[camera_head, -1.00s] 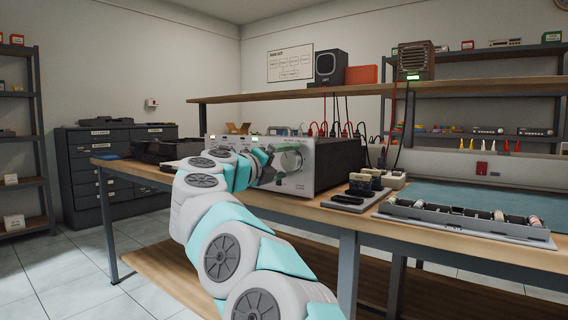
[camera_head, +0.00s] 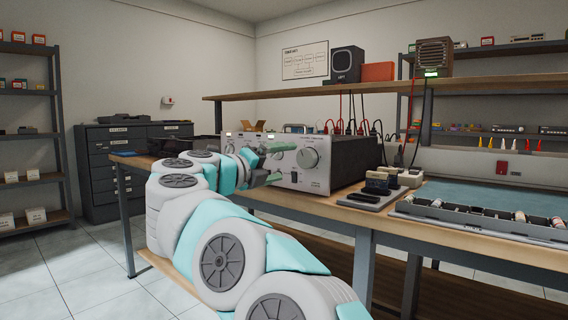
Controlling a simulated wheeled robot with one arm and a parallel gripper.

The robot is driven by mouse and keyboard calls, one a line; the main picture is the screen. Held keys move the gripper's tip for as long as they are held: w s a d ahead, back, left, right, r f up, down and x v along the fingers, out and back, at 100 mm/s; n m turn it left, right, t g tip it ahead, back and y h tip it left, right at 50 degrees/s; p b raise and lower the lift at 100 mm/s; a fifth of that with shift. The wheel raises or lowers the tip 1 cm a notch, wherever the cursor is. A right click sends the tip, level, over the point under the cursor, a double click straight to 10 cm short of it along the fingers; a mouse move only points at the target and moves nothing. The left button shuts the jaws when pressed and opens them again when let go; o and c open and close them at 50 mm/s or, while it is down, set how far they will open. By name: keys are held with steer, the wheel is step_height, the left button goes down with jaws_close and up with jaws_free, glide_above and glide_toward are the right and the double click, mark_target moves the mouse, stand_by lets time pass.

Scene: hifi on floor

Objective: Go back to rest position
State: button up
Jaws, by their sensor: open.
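My gripper (camera_head: 273,164) is at the end of my white and teal arm, in front of the left part of the hi-fi unit's face. Its fingers are apart and nothing shows between them. The hi-fi unit (camera_head: 318,180) is a silver-fronted box with a dark case, standing on the workbench. Its large round knob (camera_head: 308,158) is clear of the fingers, to their right. My arm hides the lower left of the front panel.
The workbench (camera_head: 345,217) has a wooden top with a raised shelf (camera_head: 330,91) behind. A tray of small parts (camera_head: 480,219) and dark blocks (camera_head: 377,183) lie right of the unit. Drawer cabinets (camera_head: 102,170) stand at the back left. Open floor (camera_head: 90,270) lies at the left.

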steer(key=w+a+r+n+t+y+p, duration=0.1)
steer(key=a+r+n+t+y, duration=0.3)
steer(key=r+n+y, duration=0.15)
steer(key=a+r+n+t+y+p, duration=0.2)
steer(key=a+r+n+t+y, duration=0.25)
steer(key=r+n, duration=0.25)
steer(key=s+a+f+n+g+y+p, duration=0.2)
steer(key=s+a+f+n+g+y, duration=0.45)
steer(key=n+y, duration=0.6)
steer(key=s+d+f+n+g+h+p, duration=0.1)
steer(key=s+d+f+n+g, duration=0.15)
steer(key=s+f, duration=0.4)
steer(key=s+d+f+n+g+h, duration=0.2)
steer(key=s+f+n, duration=0.1)
steer(key=f, duration=0.7)
steer(key=s+d+f+n+g+h+p, duration=0.1)
steer(key=s+d+f+n+g, duration=0.15)
steer(key=s+f, duration=0.4)
steer(key=s+d+f+g+h, duration=0.2)
steer(key=s+d+f, duration=0.3)
steer(key=s, duration=0.3)
steer(key=s+d+f+g+h+p, duration=0.1)
steer(key=s+d+f+g, duration=0.3)
steer(key=s, duration=0.5)
steer(key=s+d+f+g+h, duration=0.2)
steer(key=s+d+f+g, duration=0.1)
steer(key=s+d+f, duration=0.4)
steer(key=shift+s+d+g+h+p, duration=0.35)
steer(key=shift+s+d, duration=0.3)
steer(key=shift+s, duration=0.55)
